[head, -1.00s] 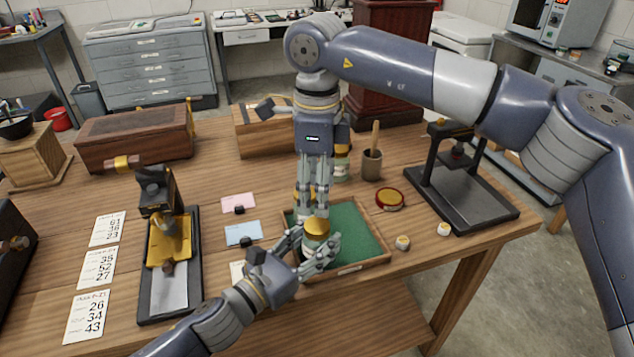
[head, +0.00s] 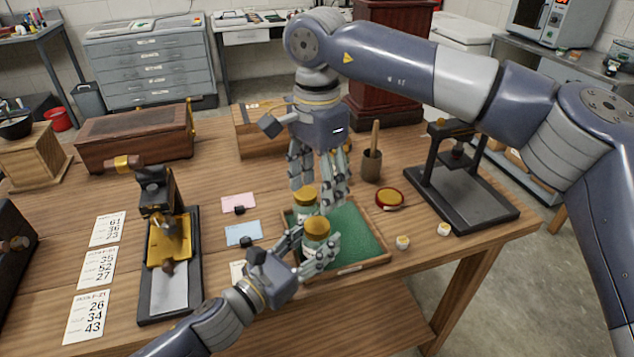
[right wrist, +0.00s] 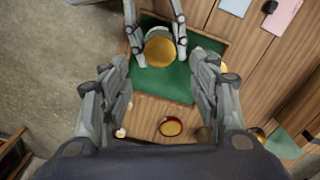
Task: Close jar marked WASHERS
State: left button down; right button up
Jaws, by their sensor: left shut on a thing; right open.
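A glass jar (head: 316,246) with a gold lid (head: 316,226) stands upright at the near side of the green-lined tray. The lid sits on top of it; I cannot tell how tightly. My left gripper (head: 322,257) is shut around this jar's body. A second jar with a gold lid (head: 305,194) stands just behind it to the left. I cannot read the label on either jar. My right gripper (head: 320,196) is open and empty above and behind the held jar, pointing down. In the right wrist view the held jar's gold lid (right wrist: 160,47) shows between its spread fingers.
The tray (head: 362,266) has free green lining on its right. A black press stand (head: 463,195) stands further right, a brass device (head: 170,240) left.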

aim_at(317, 224)
jog(key=shift+f, duration=4)
jog(key=shift+c, duration=0.2)
jog(key=c, duration=1.1)
jog(key=m, duration=0.4)
jog(key=shift+m, duration=0.4)
jog(key=m, duration=0.4)
jog(key=shift+m, duration=0.4)
jog(key=m, duration=0.4)
jog(key=shift+m, duration=0.4)
jog(key=m, duration=0.3)
jog(key=shift+m, duration=0.3)
jog(key=o, duration=1.3)
jog(key=shift+c, duration=0.2)
